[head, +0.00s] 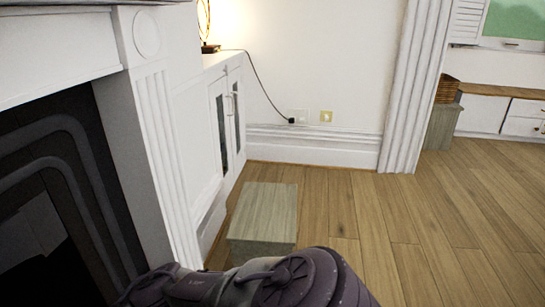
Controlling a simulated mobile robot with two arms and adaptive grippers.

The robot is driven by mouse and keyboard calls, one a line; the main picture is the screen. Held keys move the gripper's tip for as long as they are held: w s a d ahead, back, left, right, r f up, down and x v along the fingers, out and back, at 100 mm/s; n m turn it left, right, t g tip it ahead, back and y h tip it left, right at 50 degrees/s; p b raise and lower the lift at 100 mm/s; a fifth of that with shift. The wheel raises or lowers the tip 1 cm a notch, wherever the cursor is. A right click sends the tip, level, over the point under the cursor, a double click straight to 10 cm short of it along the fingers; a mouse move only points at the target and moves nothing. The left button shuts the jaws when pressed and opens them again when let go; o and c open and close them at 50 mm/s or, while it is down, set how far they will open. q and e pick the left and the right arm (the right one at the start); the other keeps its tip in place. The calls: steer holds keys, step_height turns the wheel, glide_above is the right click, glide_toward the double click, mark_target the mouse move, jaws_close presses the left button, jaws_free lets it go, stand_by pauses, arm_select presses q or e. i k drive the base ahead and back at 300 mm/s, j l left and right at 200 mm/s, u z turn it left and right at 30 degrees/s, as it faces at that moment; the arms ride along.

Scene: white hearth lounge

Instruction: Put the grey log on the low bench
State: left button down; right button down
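A low, box-shaped wooden block (264,205) in grey-brown tones stands on the floor beside the white cabinet, in the lower middle of the head view. Its top looks flat and bare. I cannot tell from its shape whether it is the low bench. No grey log can be made out for certain. A dark arm link of mine crosses the bottom edge, in front of the block's near side. Neither gripper shows in the head view, so what they hold is hidden.
A white fireplace surround (150,130) with a dark opening is close on the left. A white cabinet (226,115) stands behind it, with a lamp (209,47) on top. A grey box (441,127) and a wood-topped white unit (490,108) stand far right. The wooden floor (400,230) is clear at right.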

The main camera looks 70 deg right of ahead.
mark_target(266, 207)
steer(key=k+z, duration=0.1)
steer(key=z, duration=0.9)
steer(key=i+l+z, duration=0.1)
steer(key=z, duration=0.3)
steer(key=i+l+z, duration=0.15)
steer(key=z, duration=0.25)
steer(key=i+l+z, duration=0.1)
steer(key=z, duration=0.3)
steer(key=i+l, duration=0.1)
steer(key=i, duration=1)
